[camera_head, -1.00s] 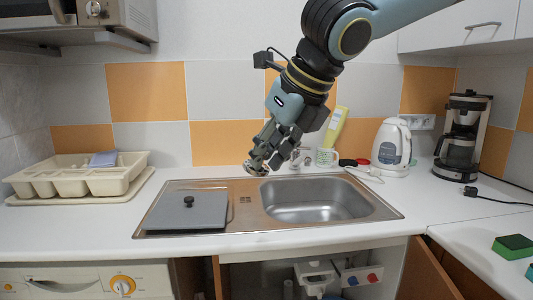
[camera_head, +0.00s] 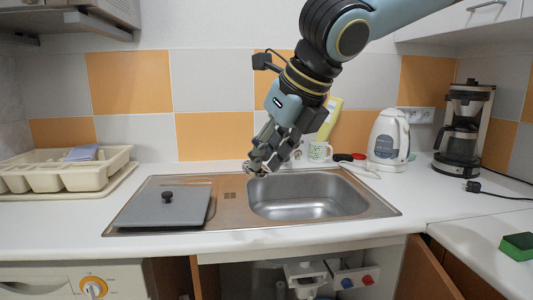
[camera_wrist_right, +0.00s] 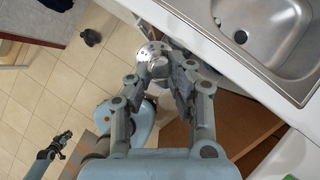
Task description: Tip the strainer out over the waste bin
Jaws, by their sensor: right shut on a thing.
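A small round metal strainer (camera_wrist_right: 155,60) is between the fingertips of my right gripper (camera_wrist_right: 160,80) in the right wrist view. My right gripper is shut on it and hangs with it in front of the sink's front edge in that view. In the head view my right gripper (camera_head: 262,158) points down and left, with the strainer (camera_head: 256,168) small at its tips. What the strainer holds cannot be made out. My left gripper (camera_wrist_right: 65,138) shows small at the lower left of the wrist view; its opening is unclear. I cannot make out a waste bin for certain.
The steel sink (camera_head: 375,205) has a grey lid (camera_head: 165,210) on its left side. A cutlery tray (camera_head: 70,175), a kettle (camera_head: 388,140), a coffee maker (camera_head: 462,135) and a green sponge (camera_head: 517,245) stand on the counter. A dark object (camera_wrist_right: 91,37) lies on the tiled floor.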

